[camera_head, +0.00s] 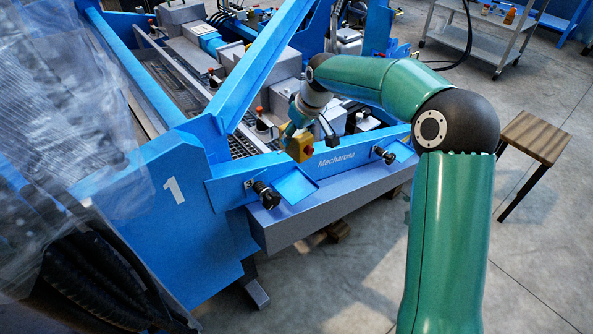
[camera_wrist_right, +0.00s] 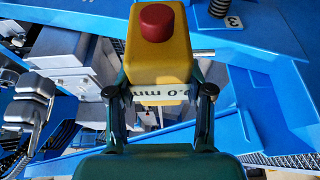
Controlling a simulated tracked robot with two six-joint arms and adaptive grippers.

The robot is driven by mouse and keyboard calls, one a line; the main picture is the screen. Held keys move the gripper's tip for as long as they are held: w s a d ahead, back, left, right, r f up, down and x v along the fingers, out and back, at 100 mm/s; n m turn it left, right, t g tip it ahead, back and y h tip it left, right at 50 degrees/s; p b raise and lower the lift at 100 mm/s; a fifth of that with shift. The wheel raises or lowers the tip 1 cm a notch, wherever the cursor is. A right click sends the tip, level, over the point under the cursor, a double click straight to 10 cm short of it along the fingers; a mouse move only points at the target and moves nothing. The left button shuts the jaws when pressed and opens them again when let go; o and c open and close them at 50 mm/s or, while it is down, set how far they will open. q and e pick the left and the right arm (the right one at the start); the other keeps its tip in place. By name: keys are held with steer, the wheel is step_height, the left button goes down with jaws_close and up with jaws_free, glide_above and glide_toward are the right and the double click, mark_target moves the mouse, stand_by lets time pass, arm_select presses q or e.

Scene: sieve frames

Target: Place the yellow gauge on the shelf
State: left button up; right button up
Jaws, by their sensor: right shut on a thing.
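The yellow gauge (camera_head: 300,147) is a small yellow block with a red round button; a white label with black print, partly readable as "0 mm", shows on it in the right wrist view (camera_wrist_right: 158,62). My right gripper (camera_wrist_right: 160,92) is shut on the gauge, one finger on each side. In the head view the gauge hangs in front of the blue beam with white lettering. Just below it, a small blue ledge (camera_head: 297,187) sticks out from the beam, and a similar one (camera_head: 403,152) is further right. I cannot tell which surface is the shelf. My left gripper is not in view.
Black knobs (camera_head: 266,195) stick out beside the ledges. Clear plastic sheeting (camera_head: 70,110) covers the far left. A wooden stool (camera_head: 537,137) and a metal cart (camera_head: 485,32) stand right.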

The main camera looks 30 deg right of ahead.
mark_target(310, 147)
step_height(310, 147, down, 13)
steer(key=shift+d+r, duration=0.1)
stand_by(0.3)
steer(key=o, duration=1.4)
steer(key=shift+s, duration=0.1)
steer(key=shift+o, duration=0.2)
steer(key=shift+r, duration=0.1)
steer(key=v, duration=1.2)
